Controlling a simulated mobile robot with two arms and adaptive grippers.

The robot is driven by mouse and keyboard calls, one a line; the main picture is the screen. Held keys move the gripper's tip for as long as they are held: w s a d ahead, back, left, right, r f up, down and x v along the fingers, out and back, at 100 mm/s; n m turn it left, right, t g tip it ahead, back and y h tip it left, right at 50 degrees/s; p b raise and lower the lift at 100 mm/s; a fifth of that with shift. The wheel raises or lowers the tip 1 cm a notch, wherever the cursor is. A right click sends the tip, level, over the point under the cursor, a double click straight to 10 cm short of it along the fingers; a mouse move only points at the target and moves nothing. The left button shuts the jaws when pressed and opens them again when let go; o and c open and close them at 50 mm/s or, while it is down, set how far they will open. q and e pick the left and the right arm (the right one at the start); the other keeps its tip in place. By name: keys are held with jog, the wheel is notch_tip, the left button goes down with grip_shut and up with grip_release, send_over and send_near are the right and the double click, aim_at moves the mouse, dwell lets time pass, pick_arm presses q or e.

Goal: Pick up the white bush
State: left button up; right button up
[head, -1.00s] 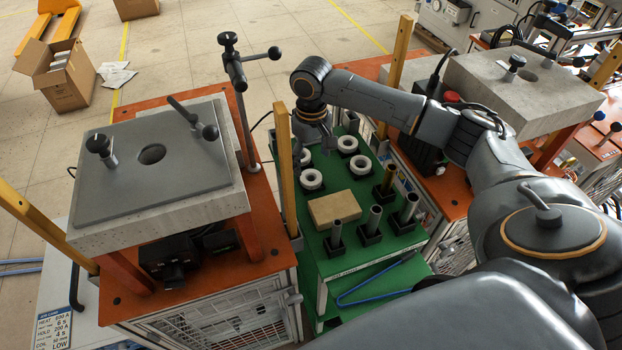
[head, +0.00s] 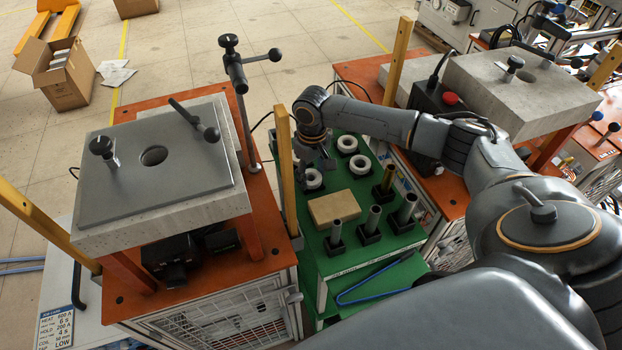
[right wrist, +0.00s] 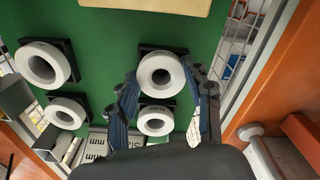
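Several white ring-shaped bushes sit in dark square holders on the green table. In the head view they are the near-left bush (head: 313,184), the far-right bush (head: 347,138) and the near-right bush (head: 360,171). A far-left bush (right wrist: 155,129) shows in the right wrist view and is hidden by my gripper in the head view. My right gripper (head: 318,164) is over the left side of this group. In the right wrist view my right gripper (right wrist: 161,76) is open, its fingers on either side of the near-left bush (right wrist: 160,60); contact cannot be told. My left gripper is out of view.
A tan block (head: 335,209) lies nearer me on the green table (head: 318,268), with several upright metal cylinders beside it. A wooden post (head: 286,165) stands close left of my right gripper. Heater stations with thick slabs (head: 160,190) flank the table.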

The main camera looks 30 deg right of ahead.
jog(key=c, duration=0.5)
notch_tip(320, 180, up, 18)
jog(key=p, duration=0.9)
jog(key=shift+f, duration=0.25)
